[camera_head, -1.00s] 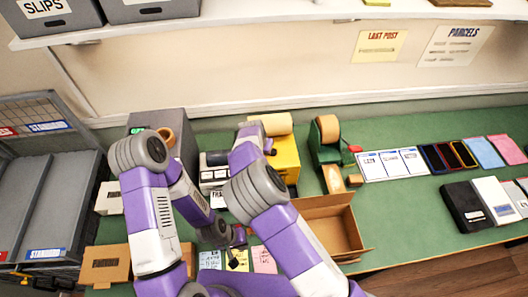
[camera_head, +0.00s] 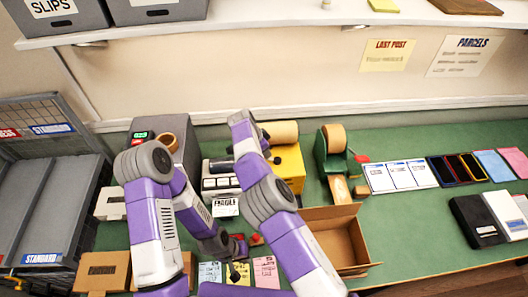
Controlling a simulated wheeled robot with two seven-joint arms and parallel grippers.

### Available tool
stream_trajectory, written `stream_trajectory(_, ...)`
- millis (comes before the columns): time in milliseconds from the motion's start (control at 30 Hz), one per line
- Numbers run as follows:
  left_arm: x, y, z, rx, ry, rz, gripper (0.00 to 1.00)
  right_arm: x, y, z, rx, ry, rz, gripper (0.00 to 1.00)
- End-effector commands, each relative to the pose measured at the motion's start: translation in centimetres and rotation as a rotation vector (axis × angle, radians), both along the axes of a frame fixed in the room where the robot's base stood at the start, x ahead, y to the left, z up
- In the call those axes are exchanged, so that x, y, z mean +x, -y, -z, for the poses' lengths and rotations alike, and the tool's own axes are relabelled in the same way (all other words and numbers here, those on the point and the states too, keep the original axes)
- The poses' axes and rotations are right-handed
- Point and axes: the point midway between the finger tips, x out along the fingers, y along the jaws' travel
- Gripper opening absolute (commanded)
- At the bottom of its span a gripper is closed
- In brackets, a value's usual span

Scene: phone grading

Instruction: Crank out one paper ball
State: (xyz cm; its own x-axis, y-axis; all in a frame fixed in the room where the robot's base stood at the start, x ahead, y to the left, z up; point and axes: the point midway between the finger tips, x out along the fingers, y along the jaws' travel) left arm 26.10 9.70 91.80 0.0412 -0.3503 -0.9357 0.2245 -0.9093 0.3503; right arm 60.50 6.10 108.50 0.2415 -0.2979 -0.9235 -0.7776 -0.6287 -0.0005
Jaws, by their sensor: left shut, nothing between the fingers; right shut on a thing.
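The yellow paper machine (camera_head: 291,171) stands at the back of the green table, with a roll of tan paper (camera_head: 283,132) on top. My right gripper (camera_head: 271,157) is at the machine's left side, shut on a small dark part that looks like its crank handle. My forearm and wrist hide most of that part. My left gripper (camera_head: 238,249) is low over the front of the table, shut and empty, near small red items and coloured cards. I see no loose paper ball.
An open cardboard box (camera_head: 340,238) stands right of my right arm. A green tape dispenser (camera_head: 328,160) is right of the machine. A white label printer (camera_head: 219,180) is left of it. Phones and cards lie at right; grey trays (camera_head: 55,205) stand at left.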

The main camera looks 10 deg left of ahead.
Motion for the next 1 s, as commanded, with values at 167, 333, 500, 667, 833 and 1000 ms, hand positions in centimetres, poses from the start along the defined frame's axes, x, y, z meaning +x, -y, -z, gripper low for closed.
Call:
stream_trajectory(167, 0.0, 0.0, 0.05, 0.0, 0.0, 0.0, 0.0, 0.12, -0.06, -0.07, 0.002, 0.002, 0.012, 0.0)
stream_trajectory(333, 0.01, -0.01, 0.04, 0.0, 0.0, 0.0, 0.0, 0.11, -0.05, -0.08, 0.001, 0.002, 0.013, 0.0)
stream_trajectory(500, 0.01, -0.01, 0.04, 0.0, 0.0, 0.0, 0.0, 0.11, -0.05, -0.08, 0.001, 0.001, 0.012, 0.28)
stream_trajectory(667, 0.01, -0.01, 0.04, 0.0, 0.0, 0.0, 0.0, 0.1, -0.04, -0.06, 0.001, 0.001, 0.012, 0.52)
stream_trajectory(833, 0.01, 0.0, 0.05, 0.0, 0.0, 0.0, 0.0, 0.09, -0.02, -0.03, 0.001, 0.001, 0.013, 0.52)
stream_trajectory(1000, 0.0, 0.0, 0.16, 0.0, 0.0, 0.0, 0.0, 0.01, -0.17, -0.43, 0.002, 0.002, 0.012, 0.52)
